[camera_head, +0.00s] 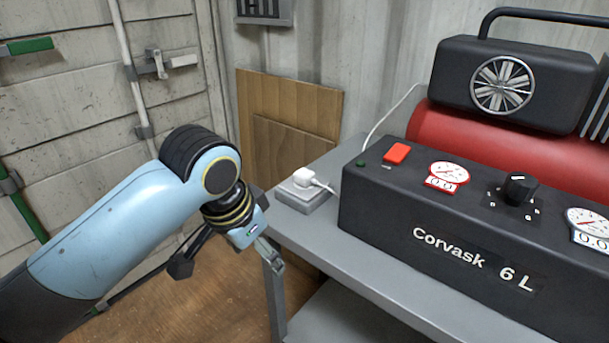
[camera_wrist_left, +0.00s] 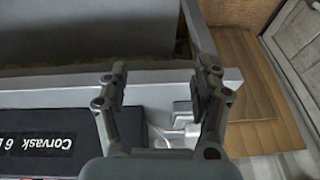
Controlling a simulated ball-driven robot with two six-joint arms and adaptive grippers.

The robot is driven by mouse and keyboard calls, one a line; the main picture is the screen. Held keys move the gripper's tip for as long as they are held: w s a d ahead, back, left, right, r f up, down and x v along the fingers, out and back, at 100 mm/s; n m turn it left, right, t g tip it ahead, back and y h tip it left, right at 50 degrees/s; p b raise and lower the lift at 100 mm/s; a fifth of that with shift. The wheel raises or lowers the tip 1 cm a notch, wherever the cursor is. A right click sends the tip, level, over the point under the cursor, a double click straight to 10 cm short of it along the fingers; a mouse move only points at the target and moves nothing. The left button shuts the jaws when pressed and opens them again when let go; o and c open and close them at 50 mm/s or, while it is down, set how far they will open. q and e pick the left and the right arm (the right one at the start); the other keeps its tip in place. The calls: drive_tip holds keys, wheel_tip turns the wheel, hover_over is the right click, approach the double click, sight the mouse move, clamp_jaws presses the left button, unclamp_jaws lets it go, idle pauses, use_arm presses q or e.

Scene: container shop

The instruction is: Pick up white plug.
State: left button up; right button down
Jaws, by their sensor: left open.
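The white plug (camera_head: 304,177) sits on a small light grey block (camera_head: 300,197) at the left end of the grey table, and a white cable runs from it. My left gripper (camera_head: 270,252) is by the table's front left corner, nearer to me than the plug and apart from it. In the left wrist view the left gripper (camera_wrist_left: 162,75) is open with nothing between its fingers. There the pale block (camera_wrist_left: 183,107) and part of the cable (camera_wrist_left: 168,136) show near the right finger; the plug is hard to make out. My right gripper is not in view.
A black control box (camera_head: 450,225) marked "Corvask 6 L" fills the table right of the block. Behind it is a red tank (camera_head: 440,130) with a black unit (camera_head: 490,85). The grey table (camera_head: 350,250) has a narrow bare front strip. Wooden boards (camera_head: 285,110) lean behind.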

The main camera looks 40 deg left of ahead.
use_arm(q)
approach(304, 172)
drive_tip(key=shift+n+t+h, duration=0.3)
drive_tip(key=shift+h, duration=0.1)
drive_tip(key=f, duration=0.2)
drive_tip(key=w+a+f, duration=0.1)
drive_tip(key=f, duration=0.1)
drive_tip(key=shift+b, duration=0.35)
drive_tip(key=x, duration=0.5)
drive_tip(key=shift+w+d+f+b, duration=0.25)
drive_tip(key=shift+b, duration=0.15)
drive_tip(key=shift+c, duration=0.5)
clamp_jaws()
